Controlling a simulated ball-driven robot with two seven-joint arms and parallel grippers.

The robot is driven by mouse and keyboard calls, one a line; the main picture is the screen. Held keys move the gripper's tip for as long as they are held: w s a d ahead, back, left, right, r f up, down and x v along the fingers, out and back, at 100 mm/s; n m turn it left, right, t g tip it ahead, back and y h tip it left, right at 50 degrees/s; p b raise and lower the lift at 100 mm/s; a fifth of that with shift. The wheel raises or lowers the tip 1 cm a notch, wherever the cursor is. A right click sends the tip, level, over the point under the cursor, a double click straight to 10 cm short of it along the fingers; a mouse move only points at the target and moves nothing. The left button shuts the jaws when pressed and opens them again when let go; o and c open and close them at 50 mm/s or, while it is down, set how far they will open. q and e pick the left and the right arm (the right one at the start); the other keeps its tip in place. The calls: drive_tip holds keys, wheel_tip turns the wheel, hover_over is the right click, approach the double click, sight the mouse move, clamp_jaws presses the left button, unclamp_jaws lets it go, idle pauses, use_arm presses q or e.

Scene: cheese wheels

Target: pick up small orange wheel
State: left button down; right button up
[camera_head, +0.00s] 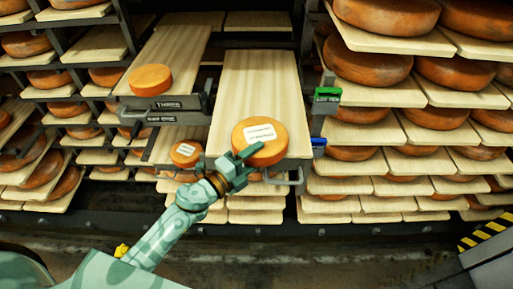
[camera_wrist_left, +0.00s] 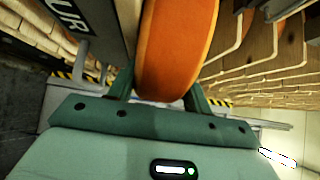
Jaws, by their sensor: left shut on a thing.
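An orange wheel (camera_head: 268,151) with a white label is at the front end of the middle pale board (camera_head: 262,85). My left gripper (camera_head: 247,160) is at its near left side, with the fingers at its rim. In the left wrist view the orange wheel (camera_wrist_left: 178,45) stands between the two green fingers of my left gripper (camera_wrist_left: 160,88), which is shut on it. I cannot tell whether the wheel touches the board or is slightly above it. My right gripper is not in view.
Another orange wheel (camera_head: 150,80) lies on the pulled-out board (camera_head: 170,50) at the left. A smaller labelled wheel (camera_head: 186,153) sits lower, left of my gripper. Racks of cheese wheels (camera_head: 375,66) stand close on the right. A metal handle (camera_head: 284,178) projects below the middle board.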

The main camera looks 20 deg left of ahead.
use_arm(q)
drive_tip(key=shift+r+p, duration=0.3)
drive_tip(key=shift+r, duration=0.25)
wheel_tip(320, 180, up, 3)
drive_tip(key=shift+s+d+r+p, duration=0.1)
drive_tip(key=shift+s+p, duration=0.05)
drive_tip(key=shift+p, duration=0.95)
drive_tip(key=s+d+r+p, duration=0.2)
drive_tip(key=s+r, duration=0.2)
drive_tip(key=s, duration=0.2)
drive_tip(key=s+d+r+p, duration=0.1)
drive_tip(key=s+r+p, duration=0.1)
drive_tip(key=s+r, duration=0.3)
drive_tip(key=shift+s+d+p, duration=0.3)
drive_tip(key=shift+s+d, duration=0.05)
drive_tip(key=shift+s, duration=0.7)
drive_tip(key=shift+r, duration=1.45)
